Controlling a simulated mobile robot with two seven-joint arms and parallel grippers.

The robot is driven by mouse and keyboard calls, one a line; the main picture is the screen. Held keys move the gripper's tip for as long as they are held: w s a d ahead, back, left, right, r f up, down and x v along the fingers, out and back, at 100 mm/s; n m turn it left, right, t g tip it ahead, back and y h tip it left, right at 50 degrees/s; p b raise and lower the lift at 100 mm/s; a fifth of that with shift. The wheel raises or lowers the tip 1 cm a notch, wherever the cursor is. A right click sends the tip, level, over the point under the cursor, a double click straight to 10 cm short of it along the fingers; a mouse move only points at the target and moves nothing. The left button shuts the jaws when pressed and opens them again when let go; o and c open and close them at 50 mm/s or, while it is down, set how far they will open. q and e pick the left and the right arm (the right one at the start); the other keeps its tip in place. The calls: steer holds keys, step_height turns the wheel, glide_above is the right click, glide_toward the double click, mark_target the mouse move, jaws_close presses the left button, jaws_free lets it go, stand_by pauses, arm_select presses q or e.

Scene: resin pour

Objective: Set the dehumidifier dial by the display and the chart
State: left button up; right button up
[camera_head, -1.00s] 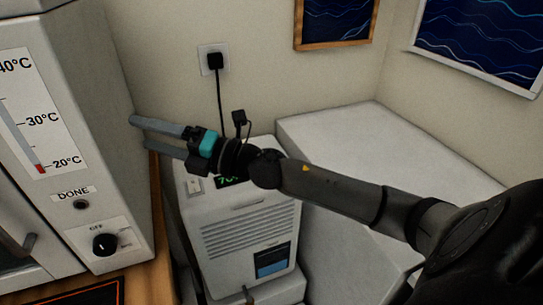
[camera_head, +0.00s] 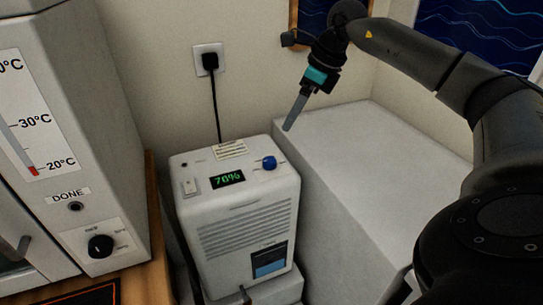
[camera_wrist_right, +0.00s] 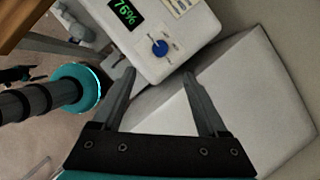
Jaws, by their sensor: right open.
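The white dehumidifier (camera_head: 245,229) stands beside the oven-like cabinet in the head view. Its display (camera_head: 228,179) glows green and reads about 76%. The blue dial (camera_head: 269,163) sits on its top right; the dial also shows in the right wrist view (camera_wrist_right: 160,48). A small chart label (camera_head: 230,150) lies at the back of its top; its text is too small to read. My right gripper (camera_head: 290,125) is up behind and to the right of the dial, apart from it, pointing down. In the wrist view its fingers (camera_wrist_right: 158,80) are apart with nothing between them. My left gripper is out of view.
A large white block (camera_head: 370,160) stands right of the dehumidifier. At left is a cabinet (camera_head: 120,170) with a temperature scale, a DONE button (camera_head: 76,206) and a black knob (camera_head: 101,246). A plug (camera_head: 210,62) with a cord is on the wall behind.

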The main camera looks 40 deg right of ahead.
steer(key=b, duration=0.2)
glide_above(269, 160)
steer(key=s+d, duration=0.1)
steer(key=s, duration=0.1)
step_height(269, 160, down, 10)
steer(key=shift+s+r, duration=0.1)
steer(key=shift+s, duration=0.05)
steer(key=x, duration=0.3)
steer(key=shift+f, duration=0.3)
steer(key=shift+w+f, duration=0.35)
steer(key=shift+f, duration=0.1)
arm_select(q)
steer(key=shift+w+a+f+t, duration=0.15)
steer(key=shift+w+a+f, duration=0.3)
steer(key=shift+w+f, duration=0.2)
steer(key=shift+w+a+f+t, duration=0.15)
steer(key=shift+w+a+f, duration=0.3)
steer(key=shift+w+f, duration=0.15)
arm_select(e)
steer(key=c, duration=0.6)
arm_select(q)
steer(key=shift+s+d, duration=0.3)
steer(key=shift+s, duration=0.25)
arm_select(e)
jaws_close()
